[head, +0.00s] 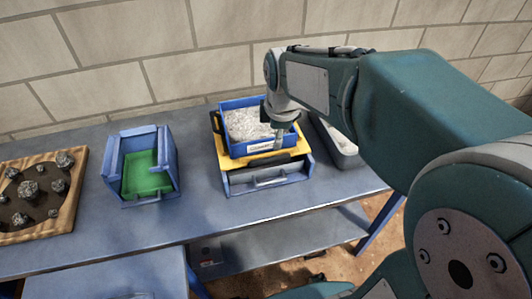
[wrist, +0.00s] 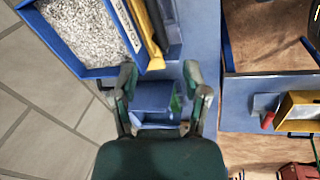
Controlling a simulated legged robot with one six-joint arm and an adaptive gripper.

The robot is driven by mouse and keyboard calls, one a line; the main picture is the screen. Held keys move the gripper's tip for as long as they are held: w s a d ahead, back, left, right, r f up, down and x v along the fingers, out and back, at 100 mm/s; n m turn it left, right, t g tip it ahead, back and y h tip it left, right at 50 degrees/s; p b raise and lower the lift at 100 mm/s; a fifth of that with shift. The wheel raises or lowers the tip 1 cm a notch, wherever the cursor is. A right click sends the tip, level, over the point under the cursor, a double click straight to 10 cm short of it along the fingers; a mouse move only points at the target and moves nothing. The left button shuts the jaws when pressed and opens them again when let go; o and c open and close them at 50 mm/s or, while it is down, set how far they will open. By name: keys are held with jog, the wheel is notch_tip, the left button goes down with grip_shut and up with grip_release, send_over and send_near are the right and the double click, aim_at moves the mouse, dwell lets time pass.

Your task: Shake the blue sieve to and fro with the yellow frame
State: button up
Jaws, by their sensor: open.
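The blue sieve (head: 231,104) is filled with pale grey gravel and sits on the yellow frame (head: 222,154), above a blue-grey unit with a front handle (head: 270,181). My gripper (head: 279,138) points down at the sieve's front right part, and my wrist hides some of its right side. In the wrist view the sieve (wrist: 62,52) is at upper left with a white label on its wall, and the yellow frame (wrist: 154,32) runs beside it. My gripper (wrist: 160,76) is open and empty there. Its left finger is near the sieve's corner; I cannot tell whether they touch.
A blue bin with a green floor (head: 145,172) stands left of the sieve, and a wooden tray of dark rocks (head: 75,205) lies farther left. A grey container (head: 340,150) is close on the right. The brick wall (head: 180,70) is behind the bench.

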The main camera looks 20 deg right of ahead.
aim_at(270, 158)
jog(key=w+f+n, duration=0.1)
jog(key=f, duration=0.3)
jog(key=w+f+n, duration=0.1)
jog(key=f, duration=0.3)
jog(key=w+f, duration=0.1)
jog(key=f, duration=0.3)
jog(key=shift+w+a+f+n+g, duration=0.15)
jog(key=shift+w+f+n+g, duration=0.15)
jog(key=shift+w+n, duration=0.1)
